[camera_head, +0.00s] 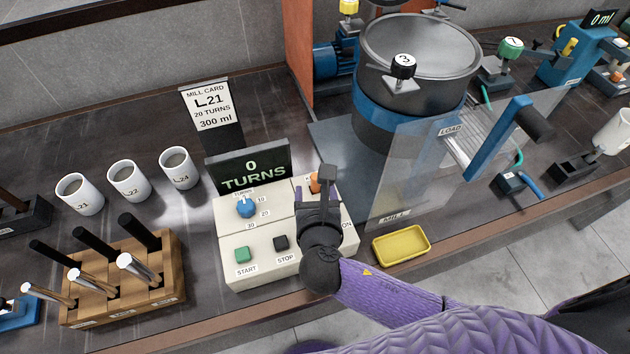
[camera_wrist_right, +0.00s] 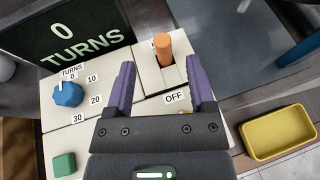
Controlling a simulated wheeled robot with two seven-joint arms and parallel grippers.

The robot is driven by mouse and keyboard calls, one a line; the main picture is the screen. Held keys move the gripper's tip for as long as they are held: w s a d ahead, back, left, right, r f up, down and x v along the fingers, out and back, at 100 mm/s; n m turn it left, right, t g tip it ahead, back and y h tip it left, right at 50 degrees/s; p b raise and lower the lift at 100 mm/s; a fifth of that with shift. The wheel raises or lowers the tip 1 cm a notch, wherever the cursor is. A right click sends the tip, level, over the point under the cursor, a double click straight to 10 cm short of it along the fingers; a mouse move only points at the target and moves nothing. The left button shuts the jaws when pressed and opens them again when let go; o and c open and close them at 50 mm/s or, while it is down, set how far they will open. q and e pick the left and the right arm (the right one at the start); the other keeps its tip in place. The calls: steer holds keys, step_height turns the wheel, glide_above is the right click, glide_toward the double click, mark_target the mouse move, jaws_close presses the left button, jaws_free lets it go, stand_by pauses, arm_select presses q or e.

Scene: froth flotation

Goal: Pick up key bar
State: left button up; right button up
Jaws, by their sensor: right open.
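The likely key bar is an orange upright cylinder (camera_head: 314,181) on the right part of the cream control box (camera_head: 262,262). In the right wrist view the orange cylinder (camera_wrist_right: 165,49) stands on a pale plate, beside a partly hidden label. My right gripper (camera_head: 322,184) is over the box, next to the cylinder and partly hiding it. In the wrist view my right gripper (camera_wrist_right: 161,70) is open, with the cylinder's base in line between its two purple fingers. Whether they surround it in depth I cannot tell. My left gripper is not in view.
A turns display (camera_head: 248,166) stands behind the box. A yellow tray (camera_head: 401,246) lies right of it, near a clear mill guard (camera_head: 420,170). White cups (camera_head: 129,181) and a wooden tool rack (camera_head: 165,265) stand left. A blue dial (camera_wrist_right: 68,94) is on the box.

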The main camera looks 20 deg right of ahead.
mark_target(316, 188)
steer(key=b+x, duration=0.1)
steer(key=x, duration=0.4)
steer(key=shift+w+d+f+b, duration=0.2)
steer(key=shift+w+f+b, duration=0.05)
steer(key=shift+b, duration=0.1)
steer(key=shift+r, duration=0.1)
steer(key=shift+c, duration=0.8)
jaws_close()
